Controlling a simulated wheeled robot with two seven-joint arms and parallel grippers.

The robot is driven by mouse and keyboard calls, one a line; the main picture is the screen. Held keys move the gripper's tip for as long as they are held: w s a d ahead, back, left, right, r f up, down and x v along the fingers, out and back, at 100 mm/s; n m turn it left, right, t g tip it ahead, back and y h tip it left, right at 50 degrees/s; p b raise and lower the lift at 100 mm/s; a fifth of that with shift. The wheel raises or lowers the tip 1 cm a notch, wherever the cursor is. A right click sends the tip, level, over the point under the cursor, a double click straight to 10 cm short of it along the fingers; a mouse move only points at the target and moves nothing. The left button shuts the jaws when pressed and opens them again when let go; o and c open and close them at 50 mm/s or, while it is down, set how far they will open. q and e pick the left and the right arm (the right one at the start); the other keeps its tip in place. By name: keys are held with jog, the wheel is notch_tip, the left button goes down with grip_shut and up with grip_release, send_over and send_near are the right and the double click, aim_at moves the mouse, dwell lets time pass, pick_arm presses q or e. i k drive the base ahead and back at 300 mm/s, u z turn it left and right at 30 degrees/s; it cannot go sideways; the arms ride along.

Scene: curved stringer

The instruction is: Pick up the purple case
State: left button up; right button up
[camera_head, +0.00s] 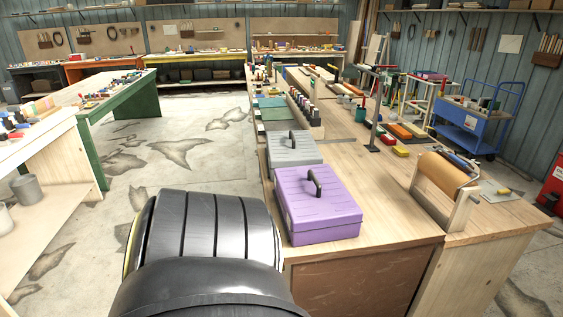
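The purple case (322,209) sits flat and closed on the near end of the long wooden workbench (362,170). A dark handle (314,183) stands up from its lid. A grey case (292,150) with a similar handle stands right behind it. A large black rounded form fills the bottom left foreground and comes close to the purple case's left side in the picture. Neither of my grippers shows in the head view, and nothing is seen holding the purple case.
A brown paper roll in a wooden holder (445,190) stands on the bench to the right. Red and yellow blocks, a metal post (375,125) and small bottles lie farther back. A blue cart (474,120) stands beyond. Floor on the left is open.

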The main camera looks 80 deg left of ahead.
aim_at(314, 206)
jog(key=u, duration=1.3)
jog(key=k, duration=0.15)
jog(key=u, duration=1.1)
jog(key=i, duration=0.45)
jog(key=z, duration=0.1)
